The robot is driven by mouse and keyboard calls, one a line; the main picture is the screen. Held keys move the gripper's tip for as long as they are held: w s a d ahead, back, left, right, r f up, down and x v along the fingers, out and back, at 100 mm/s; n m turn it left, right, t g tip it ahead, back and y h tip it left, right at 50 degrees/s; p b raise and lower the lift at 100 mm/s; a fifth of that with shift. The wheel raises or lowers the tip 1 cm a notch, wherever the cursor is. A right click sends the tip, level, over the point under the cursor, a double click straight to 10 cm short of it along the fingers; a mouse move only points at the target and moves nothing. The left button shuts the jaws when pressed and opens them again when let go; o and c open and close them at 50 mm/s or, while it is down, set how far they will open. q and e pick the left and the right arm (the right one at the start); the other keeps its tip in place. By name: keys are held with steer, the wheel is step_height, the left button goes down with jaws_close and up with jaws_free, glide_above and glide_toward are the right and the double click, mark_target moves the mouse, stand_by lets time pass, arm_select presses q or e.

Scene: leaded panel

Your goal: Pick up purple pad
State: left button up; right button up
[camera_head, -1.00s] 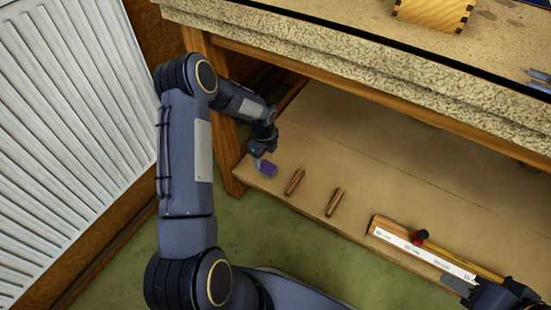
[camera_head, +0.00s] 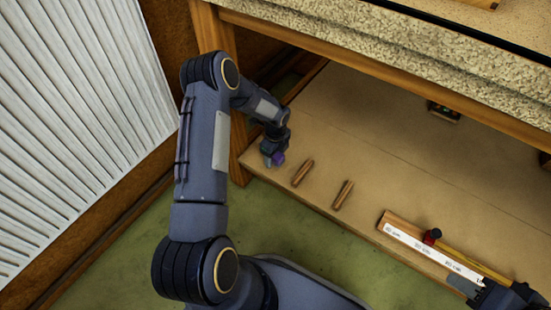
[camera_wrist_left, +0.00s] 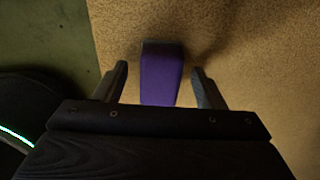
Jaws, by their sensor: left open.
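The purple pad (camera_wrist_left: 162,76) lies on the tan lower shelf (camera_head: 330,130), near its left end. In the head view the pad (camera_head: 279,158) is small and partly hidden by my left gripper (camera_head: 270,156). In the left wrist view my left gripper (camera_wrist_left: 160,85) is open, with one finger on each side of the pad. Gaps show between the pad and both fingers. My right gripper (camera_head: 485,296) is at the lower right corner of the head view, beside a white-labelled wooden piece; its fingers are not clear.
Two short brown wooden pieces (camera_head: 302,172) (camera_head: 343,194) lie right of the pad. The thick bench top (camera_head: 400,45) overhangs the shelf. A wooden leg (camera_head: 238,140) stands left of it.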

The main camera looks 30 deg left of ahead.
arm_select(q)
steer(key=c, duration=1.1)
steer(key=shift+r, duration=0.1)
steer(key=shift+r+p, duration=0.3)
step_height(320, 180, up, 2)
steer(key=shift+r+p, duration=0.1)
steer(key=shift+p, duration=0.65)
steer(key=s+d+r+p, duration=0.1)
steer(key=s+d+r, duration=0.1)
steer(key=s+r, duration=0.1)
steer(key=s+d+r+p, duration=0.2)
steer(key=s+d+r, duration=0.1)
steer(key=s, duration=0.1)
steer(key=s+d+r+p, duration=0.2)
steer(key=s+r, duration=0.2)
steer(key=shift+s+d, duration=0.35)
